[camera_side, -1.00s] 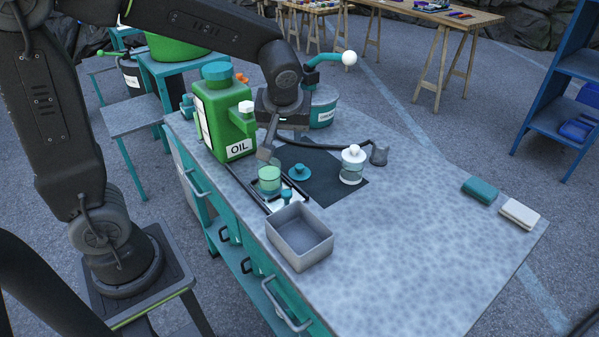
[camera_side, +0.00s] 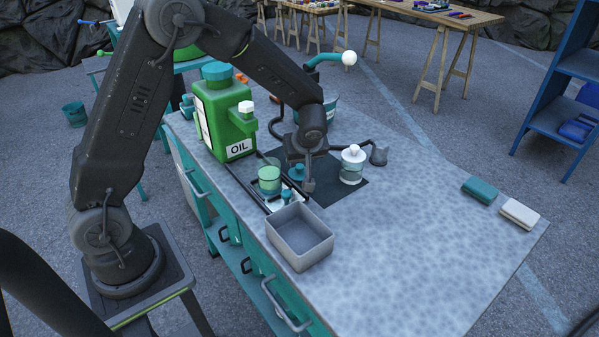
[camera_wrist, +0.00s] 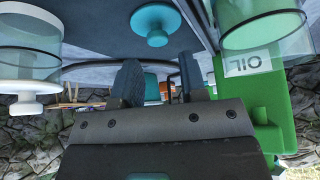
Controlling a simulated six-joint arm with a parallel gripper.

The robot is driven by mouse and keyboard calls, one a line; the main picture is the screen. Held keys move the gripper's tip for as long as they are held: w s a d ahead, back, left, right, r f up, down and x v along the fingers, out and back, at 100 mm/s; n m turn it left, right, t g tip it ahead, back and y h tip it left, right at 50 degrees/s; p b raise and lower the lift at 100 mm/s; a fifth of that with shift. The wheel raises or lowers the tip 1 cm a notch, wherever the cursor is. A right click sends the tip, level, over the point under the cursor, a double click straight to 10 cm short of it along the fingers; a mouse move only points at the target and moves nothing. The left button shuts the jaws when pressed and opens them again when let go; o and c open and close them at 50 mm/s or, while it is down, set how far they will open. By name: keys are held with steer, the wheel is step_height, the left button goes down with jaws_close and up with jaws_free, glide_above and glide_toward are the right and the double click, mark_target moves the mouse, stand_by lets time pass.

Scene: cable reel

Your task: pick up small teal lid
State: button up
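The small teal lid (camera_side: 296,174), a round disc with a knob, sits on the dark mat (camera_side: 343,190), partly hidden by my gripper in the side view. In the wrist view the lid (camera_wrist: 156,24) shows whole at the top centre, just beyond the fingertips. My gripper (camera_side: 304,181) is low over the mat, close beside the lid. In the wrist view my gripper (camera_wrist: 158,70) has its two fingers apart, with nothing between them. Whether a finger touches the lid cannot be told.
A glass with green liquid (camera_side: 269,178) stands left of the lid, and a white-lidded glass jar (camera_side: 352,166) stands right. The green oil can (camera_side: 222,120) is behind left. A grey open bin (camera_side: 300,238) is in front. The right half of the table is mostly clear.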

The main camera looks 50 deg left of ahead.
mark_target(300, 166)
steer(key=shift+x, duration=2.7)
steer(key=shift+w, duration=0.1)
steer(key=shift+c, duration=0.5)
steer(key=shift+r, duration=0.1)
steer(key=c, duration=0.6)
